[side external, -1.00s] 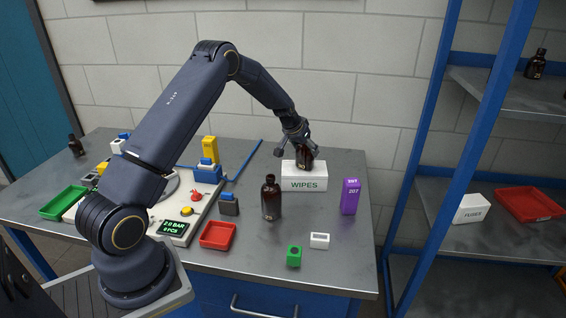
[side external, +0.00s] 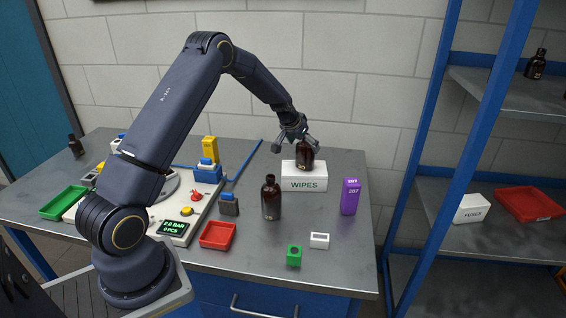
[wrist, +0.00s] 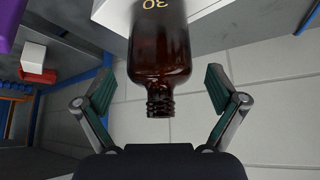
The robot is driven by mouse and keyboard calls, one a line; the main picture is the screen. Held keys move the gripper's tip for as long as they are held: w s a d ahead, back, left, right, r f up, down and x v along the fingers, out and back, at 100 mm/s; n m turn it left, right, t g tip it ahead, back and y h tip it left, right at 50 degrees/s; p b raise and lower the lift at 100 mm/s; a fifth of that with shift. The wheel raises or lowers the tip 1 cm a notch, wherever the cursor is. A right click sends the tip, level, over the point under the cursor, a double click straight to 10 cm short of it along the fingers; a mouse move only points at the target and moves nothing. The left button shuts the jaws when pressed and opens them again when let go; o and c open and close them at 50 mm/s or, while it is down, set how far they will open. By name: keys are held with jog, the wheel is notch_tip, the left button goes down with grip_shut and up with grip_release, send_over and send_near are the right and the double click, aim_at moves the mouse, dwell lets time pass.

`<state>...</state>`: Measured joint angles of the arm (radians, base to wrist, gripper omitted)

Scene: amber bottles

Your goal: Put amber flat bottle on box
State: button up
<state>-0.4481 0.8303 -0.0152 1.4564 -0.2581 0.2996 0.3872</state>
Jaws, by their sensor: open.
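The amber flat bottle (side external: 305,157) stands upright on top of the white box (side external: 304,184) marked WIPES. In the wrist view the bottle (wrist: 160,55) shows its neck toward me and a "30" on its face, with part of the white box (wrist: 113,12) behind it. My gripper (side external: 296,143) is just above the bottle, at its neck. In the wrist view my gripper (wrist: 160,92) is open, with a finger on each side and a clear gap between each finger and the bottle.
A taller round amber bottle (side external: 271,198) stands in front of the box at left. A purple box (side external: 350,197) stands to the right. A white block (side external: 319,240), a green block (side external: 294,256) and a red tray (side external: 217,235) lie nearer the front.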

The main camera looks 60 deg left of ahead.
jog(key=s+d+r+m+h, duration=0.1)
jog(key=s+d+r, duration=0.5)
jog(key=r, duration=0.3)
jog(key=s+d+r, duration=0.7)
jog(key=r, duration=0.2)
jog(key=s+d+r+m, duration=0.1)
jog(key=s+d, duration=0.4)
jog(key=s, duration=0.6)
jog(key=s+d+m, duration=0.1)
jog(key=s+d, duration=0.5)
jog(key=s, duration=0.6)
jog(key=shift+s+d+r+g+h, duration=0.2)
jog(key=shift+s+r+g+h, duration=0.05)
jog(key=shift+r+g+h, duration=0.15)
